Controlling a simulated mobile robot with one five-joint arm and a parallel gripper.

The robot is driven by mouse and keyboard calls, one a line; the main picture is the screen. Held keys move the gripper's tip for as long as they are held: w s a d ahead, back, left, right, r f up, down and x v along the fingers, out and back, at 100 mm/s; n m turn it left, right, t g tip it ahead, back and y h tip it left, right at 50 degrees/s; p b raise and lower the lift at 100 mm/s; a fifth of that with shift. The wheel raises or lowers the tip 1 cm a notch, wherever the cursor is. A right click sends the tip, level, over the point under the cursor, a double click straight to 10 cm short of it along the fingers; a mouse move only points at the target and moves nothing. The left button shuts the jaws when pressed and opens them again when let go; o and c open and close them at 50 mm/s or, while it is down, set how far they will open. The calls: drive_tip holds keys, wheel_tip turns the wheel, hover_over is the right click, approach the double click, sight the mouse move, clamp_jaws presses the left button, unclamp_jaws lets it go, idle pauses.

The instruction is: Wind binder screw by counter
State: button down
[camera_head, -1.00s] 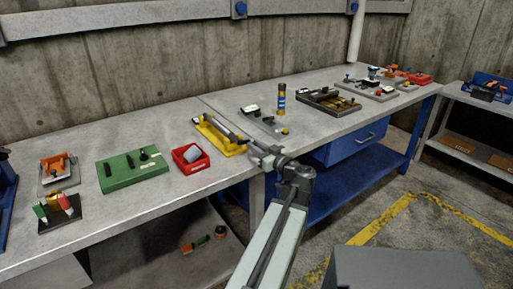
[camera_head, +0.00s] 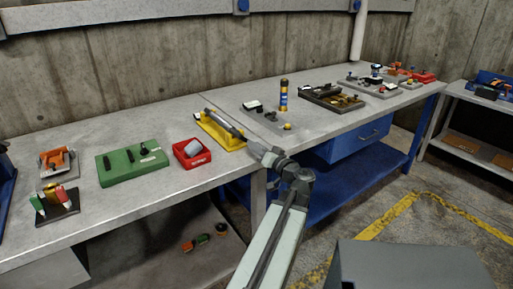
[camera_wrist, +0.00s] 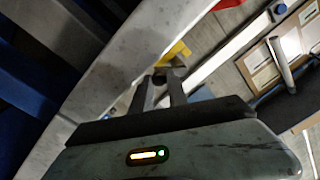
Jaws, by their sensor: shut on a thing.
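The yellow fixture (camera_head: 212,126) stands near the front edge of the bench and carries a long grey and dark bar (camera_head: 222,122), which I take to be the binder and its screw. My gripper (camera_head: 250,143) is at the near right end of this bar. In the wrist view my two fingers (camera_wrist: 166,88) are shut on a small dark knob-like end (camera_wrist: 172,72), with a piece of yellow (camera_wrist: 174,53) just beyond. The fingers hide part of the held end. I cannot make out a counter's digits.
A red bin (camera_head: 191,153) with a grey cylinder and a green block (camera_head: 130,169) stand left of the fixture. A blue-and-gold cylinder (camera_head: 283,97) and a black tray (camera_head: 331,99) stand to the right. The bench (camera_head: 92,215) has clear patches between them.

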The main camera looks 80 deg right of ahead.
drive_tip(key=shift+f, duration=0.1)
idle(0.3)
drive_tip(key=c, duration=1.3)
unclamp_jaws()
